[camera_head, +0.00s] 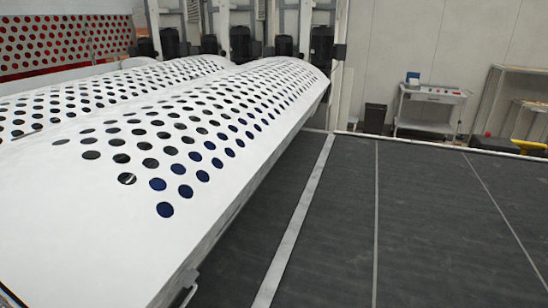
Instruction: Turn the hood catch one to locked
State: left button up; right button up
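A long white hood (95,220) with rows of round dark holes fills the left of the head view. Its curved top slopes down toward me, and a second perforated hood section (120,85) lies behind it to the left. A small metal fitting (188,280) sits at the hood's lower right edge near the bottom of the view. It may be a hood catch, but it is too small and cut off to tell its position. Neither of my grippers is in view.
A dark flat floor or bed (430,220) with pale strips runs along the hood's right side and is clear. Dark motor-like units (240,45) stand behind the hood. A white cart (430,108), a dark bin (375,118) and a shelf frame (515,100) stand at the back right.

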aim_at(188, 276)
jog(key=l+u, duration=0.25)
jog(key=u, duration=0.2)
jog(key=l+u, duration=0.2)
jog(key=u, duration=0.25)
jog(key=k, duration=0.05)
